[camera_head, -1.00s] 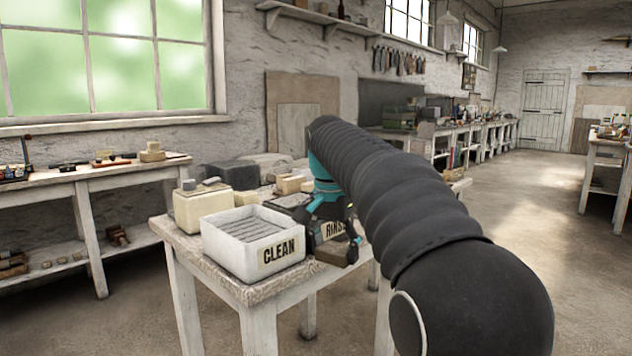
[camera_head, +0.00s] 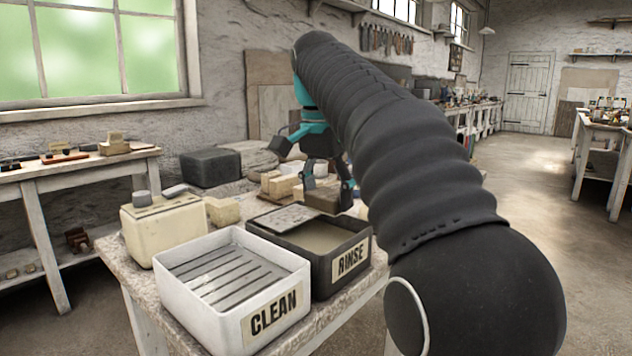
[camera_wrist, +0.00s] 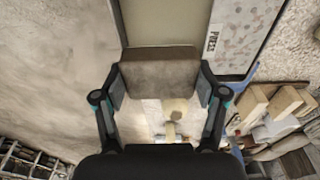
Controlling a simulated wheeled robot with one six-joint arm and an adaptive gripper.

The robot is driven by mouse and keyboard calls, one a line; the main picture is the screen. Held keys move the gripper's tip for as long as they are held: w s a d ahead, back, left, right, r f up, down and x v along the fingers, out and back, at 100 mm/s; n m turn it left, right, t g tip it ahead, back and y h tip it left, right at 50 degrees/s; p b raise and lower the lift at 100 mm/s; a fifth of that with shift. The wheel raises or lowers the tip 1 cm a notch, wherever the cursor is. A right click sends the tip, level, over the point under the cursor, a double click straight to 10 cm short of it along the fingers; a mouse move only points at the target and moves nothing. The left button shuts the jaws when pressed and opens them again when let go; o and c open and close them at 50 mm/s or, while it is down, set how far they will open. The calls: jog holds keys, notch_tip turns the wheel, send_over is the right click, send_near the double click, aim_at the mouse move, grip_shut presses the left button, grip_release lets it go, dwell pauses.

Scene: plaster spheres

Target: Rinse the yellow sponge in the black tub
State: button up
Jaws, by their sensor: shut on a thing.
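The black tub (camera_head: 325,271), labelled RINSE, stands on the work table and holds murky beige liquid. A grey plate (camera_head: 287,217) covers its left part. My gripper (camera_head: 325,203) is behind the tub in the head view. In the wrist view my gripper (camera_wrist: 160,92) is shut on a brown-grey block (camera_wrist: 160,72), one finger on each side. I cannot tell whether this is the yellow sponge, soiled. A pale yellow block (camera_head: 222,210) lies beside a cream box, left of the tub.
Small blocks (camera_head: 277,185) and a dark grey block (camera_head: 211,167) stand behind. My arm hides the table's right side.

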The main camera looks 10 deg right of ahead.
aim_at(326, 248)
jog(key=shift+w, duration=0.3)
jog(key=shift+a, duration=0.1)
jog(key=shift+s+f+b, duration=0.1)
jog(key=shift+f+b, duration=2.15)
jog(key=shift+f, duration=1.2)
jog(key=shift+s+f, duration=0.1)
jog(key=shift+f, duration=0.55)
jog(key=shift+r, duration=0.1)
dwell(0.3)
